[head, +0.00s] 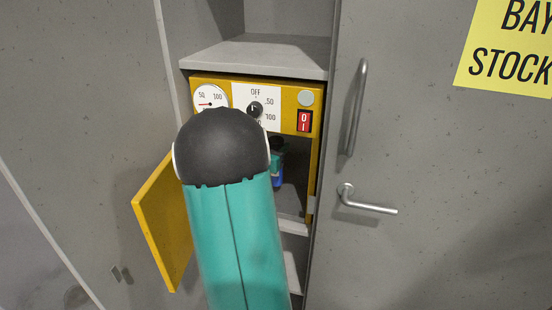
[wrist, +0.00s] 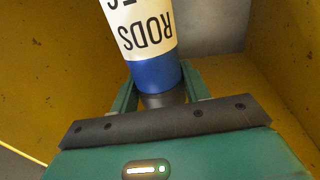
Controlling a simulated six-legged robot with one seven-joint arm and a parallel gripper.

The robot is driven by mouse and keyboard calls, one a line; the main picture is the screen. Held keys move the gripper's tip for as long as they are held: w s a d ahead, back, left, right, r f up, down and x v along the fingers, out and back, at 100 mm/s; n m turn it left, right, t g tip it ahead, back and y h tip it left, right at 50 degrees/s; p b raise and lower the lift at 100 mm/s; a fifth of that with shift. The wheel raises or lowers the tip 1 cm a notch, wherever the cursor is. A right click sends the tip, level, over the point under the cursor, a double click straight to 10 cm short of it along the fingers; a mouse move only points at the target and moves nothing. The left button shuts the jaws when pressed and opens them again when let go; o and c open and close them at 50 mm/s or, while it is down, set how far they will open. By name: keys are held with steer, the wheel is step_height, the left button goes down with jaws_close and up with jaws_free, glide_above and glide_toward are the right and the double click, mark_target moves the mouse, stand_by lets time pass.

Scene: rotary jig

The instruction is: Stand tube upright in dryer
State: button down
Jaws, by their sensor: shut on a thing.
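The tube (wrist: 146,35) is cream with black lettering reading RODS and a blue end band. In the wrist view its blue end sits between the fingers of my gripper (wrist: 160,92), which is shut on it. The tube's far end runs out of the top of that view. The dryer (head: 283,118) is a yellow box with its door (head: 165,222) swung open to the left. My gripper is inside the dryer's opening, mostly hidden behind my arm in the head view. Yellow walls surround it in the wrist view. I cannot tell whether the tube is upright or touches the floor.
The dryer's front has a gauge (head: 209,100), a black knob (head: 254,109) and a red switch (head: 304,121). It stands in a grey cabinet under a shelf (head: 262,53). A grey cabinet door (head: 440,150) with metal handles (head: 357,108) is to the right.

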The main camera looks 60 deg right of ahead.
steer(key=f, duration=0.4)
steer(key=shift+d+f, duration=0.2)
steer(key=shift+f, duration=0.05)
steer(key=shift+f, duration=0.15)
steer(key=c, duration=0.7)
jaws_free()
steer(key=a, duration=1.2)
steer(key=shift+w, duration=0.25)
